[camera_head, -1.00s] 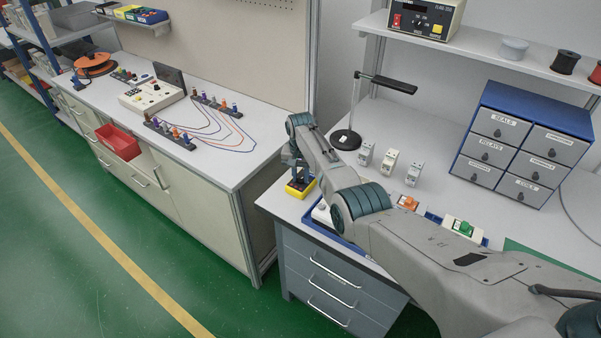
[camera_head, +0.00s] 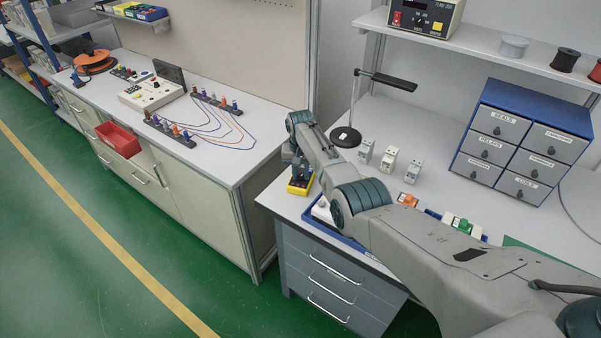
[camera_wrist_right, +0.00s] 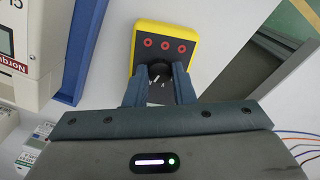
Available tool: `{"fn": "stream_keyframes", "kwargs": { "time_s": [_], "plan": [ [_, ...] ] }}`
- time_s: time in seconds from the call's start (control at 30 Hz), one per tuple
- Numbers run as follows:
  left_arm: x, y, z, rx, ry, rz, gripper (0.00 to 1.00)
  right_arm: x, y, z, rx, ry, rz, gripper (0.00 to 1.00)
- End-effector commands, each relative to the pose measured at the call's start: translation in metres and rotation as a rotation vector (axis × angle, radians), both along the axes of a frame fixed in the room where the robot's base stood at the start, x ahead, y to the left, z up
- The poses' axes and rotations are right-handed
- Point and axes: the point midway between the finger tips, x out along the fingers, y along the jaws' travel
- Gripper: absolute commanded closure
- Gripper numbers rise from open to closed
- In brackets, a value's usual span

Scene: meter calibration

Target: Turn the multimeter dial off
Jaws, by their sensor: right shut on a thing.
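The yellow multimeter (camera_head: 300,186) lies on the grey worktop near its left front corner, partly hidden by my right gripper (camera_head: 299,174) in the head view. In the right wrist view the multimeter (camera_wrist_right: 192,30) shows its yellow rim, dark face and a row of red-ringed sockets. My right gripper (camera_wrist_right: 159,78) is shut on the round black dial (camera_wrist_right: 157,72), with a finger on each side. A small white mark shows on the dial. The multimeter's screen is not in view. My left gripper is not in view.
A white device (camera_wrist_right: 28,50) stands close left of the multimeter in the wrist view. A blue-edged tray (camera_head: 345,238) lies right of it in the head view. A stand (camera_head: 346,136) and several white modules (camera_head: 388,160) are further back. The worktop edge is close.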

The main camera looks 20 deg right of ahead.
Motion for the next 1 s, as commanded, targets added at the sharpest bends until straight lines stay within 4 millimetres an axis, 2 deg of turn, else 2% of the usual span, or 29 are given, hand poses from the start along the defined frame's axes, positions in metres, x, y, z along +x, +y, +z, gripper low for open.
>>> {"fn": "stream_keyframes", "kwargs": {
  "time_s": [0.43,0.47,0.53,0.57,0.87,1.0],
  "plan": [
    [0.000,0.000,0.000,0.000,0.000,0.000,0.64,0.000,0.000,0.001,0.000,-0.001,0.000,1.00],
    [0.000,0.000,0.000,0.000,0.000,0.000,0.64,0.000,0.000,0.001,0.000,-0.001,0.000,0.71],
    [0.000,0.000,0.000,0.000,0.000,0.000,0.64,0.000,0.000,0.000,0.000,-0.001,0.000,0.58],
    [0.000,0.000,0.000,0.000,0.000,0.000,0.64,0.000,0.000,0.000,0.000,-0.001,0.000,0.55],
    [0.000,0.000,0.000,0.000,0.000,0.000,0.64,0.000,0.000,0.002,0.000,-0.001,0.000,0.55],
    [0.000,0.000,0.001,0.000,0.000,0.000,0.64,0.001,0.000,0.013,0.000,-0.003,0.000,0.55]
  ]
}}
